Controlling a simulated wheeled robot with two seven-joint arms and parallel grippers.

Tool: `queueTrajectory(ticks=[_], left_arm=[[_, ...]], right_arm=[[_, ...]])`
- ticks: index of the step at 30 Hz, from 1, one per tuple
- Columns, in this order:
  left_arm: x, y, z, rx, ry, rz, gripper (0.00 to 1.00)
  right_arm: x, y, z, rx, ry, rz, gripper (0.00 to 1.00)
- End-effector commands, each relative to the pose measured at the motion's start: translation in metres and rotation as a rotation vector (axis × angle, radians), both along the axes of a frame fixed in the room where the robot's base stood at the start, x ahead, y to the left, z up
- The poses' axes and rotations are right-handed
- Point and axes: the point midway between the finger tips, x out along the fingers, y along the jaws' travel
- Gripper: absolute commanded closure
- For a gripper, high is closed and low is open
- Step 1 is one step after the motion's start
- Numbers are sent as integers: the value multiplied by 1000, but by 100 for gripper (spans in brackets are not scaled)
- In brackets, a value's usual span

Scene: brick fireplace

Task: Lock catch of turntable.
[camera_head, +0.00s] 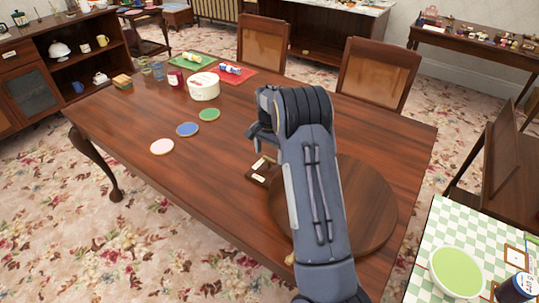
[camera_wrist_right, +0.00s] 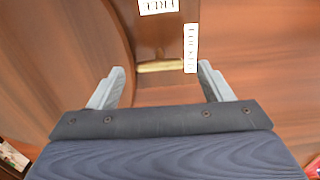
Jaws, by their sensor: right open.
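The turntable (camera_head: 368,208) is a round brown wooden disc on the table, partly hidden by my right arm. Its rim also shows at left in the right wrist view (camera_wrist_right: 70,60). Beside it is the catch's dark wooden block (camera_head: 256,175) with two white labels. In the wrist view, the catch's brass lever (camera_wrist_right: 160,67) lies crosswise, its right end at the lower part of a white label (camera_wrist_right: 190,48). Another label (camera_wrist_right: 158,6) is at the top edge. My right gripper (camera_wrist_right: 161,72) is open, its fingertips on either side of the lever; contact is unclear. My left gripper is out of view.
The table (camera_head: 130,115) also holds a white round box (camera_head: 204,87), pink, blue and green discs, and red and green mats at the far left. Chairs stand behind it. A checked surface with a green bowl (camera_head: 456,271) is at lower right.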

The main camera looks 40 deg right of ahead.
Motion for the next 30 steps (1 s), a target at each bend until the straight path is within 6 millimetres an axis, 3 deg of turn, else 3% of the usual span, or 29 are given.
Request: queueTrajectory(ticks=[6, 12, 30], left_arm=[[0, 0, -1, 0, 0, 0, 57], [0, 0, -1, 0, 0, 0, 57], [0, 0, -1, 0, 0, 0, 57]], right_arm=[[1, -1, 40, -3, -5, -1, 27], [0, -1, 61, -2, -3, -1, 27], [0, 0, 64, 0, -2, -1, 27]])
